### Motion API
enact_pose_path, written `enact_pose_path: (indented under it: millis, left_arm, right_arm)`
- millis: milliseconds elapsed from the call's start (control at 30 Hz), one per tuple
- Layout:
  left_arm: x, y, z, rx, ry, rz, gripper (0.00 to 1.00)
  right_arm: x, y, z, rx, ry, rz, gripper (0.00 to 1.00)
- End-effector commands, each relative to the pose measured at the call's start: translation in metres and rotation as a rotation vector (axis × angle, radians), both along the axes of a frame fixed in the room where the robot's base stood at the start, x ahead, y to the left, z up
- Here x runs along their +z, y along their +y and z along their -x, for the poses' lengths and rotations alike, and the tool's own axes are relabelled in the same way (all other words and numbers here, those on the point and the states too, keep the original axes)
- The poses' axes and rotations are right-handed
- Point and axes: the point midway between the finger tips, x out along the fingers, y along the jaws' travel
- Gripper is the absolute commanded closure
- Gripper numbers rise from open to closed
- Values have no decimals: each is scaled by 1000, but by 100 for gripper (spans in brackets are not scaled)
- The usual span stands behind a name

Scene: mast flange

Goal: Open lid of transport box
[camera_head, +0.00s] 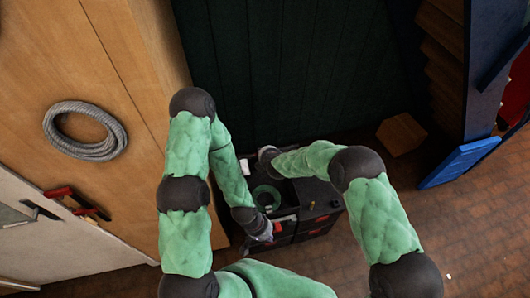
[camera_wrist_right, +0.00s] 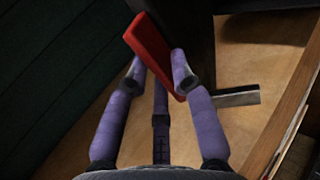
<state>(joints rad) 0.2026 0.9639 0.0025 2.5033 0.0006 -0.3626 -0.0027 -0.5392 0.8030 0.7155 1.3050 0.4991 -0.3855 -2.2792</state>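The black transport box (camera_head: 312,197) stands on the floor at the middle of the head view, partly hidden by my arms. Its lid looks down, and red parts show on its near side. My left gripper (camera_head: 264,232) is low at the box's near left side, close to a red part (camera_head: 279,227); its fingers are too small to read. My right gripper (camera_head: 268,158) is at the box's far left corner. In the right wrist view its purple fingers (camera_wrist_right: 158,64) stand apart on either side of a tilted red bar (camera_wrist_right: 153,50); firm contact is not clear.
A green coil (camera_head: 266,197) lies on the box. A dark green wall (camera_head: 280,70) is behind it and a wooden cabinet (camera_head: 60,150) is at left with a hanging rope coil (camera_head: 85,131). A small brown box (camera_head: 401,134) stands at right. Floor at lower right is mostly free.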

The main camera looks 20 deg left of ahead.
Motion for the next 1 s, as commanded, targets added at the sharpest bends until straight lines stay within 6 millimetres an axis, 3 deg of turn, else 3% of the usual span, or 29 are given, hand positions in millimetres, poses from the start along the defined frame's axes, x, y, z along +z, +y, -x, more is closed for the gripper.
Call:
enact_pose_path:
  millis: [67, 533, 1000]
  left_arm:
    - [0, 0, 0, 0, 0, 0, 100]
    - [0, 0, 0, 0, 0, 0, 100]
    - [0, 0, 0, 0, 0, 0, 100]
  right_arm:
    - [0, 0, -2, -1, -4, -1, 59]
    - [5, -3, 4, 0, 0, 0, 59]
    - [54, -32, 47, 0, -1, -1, 59]
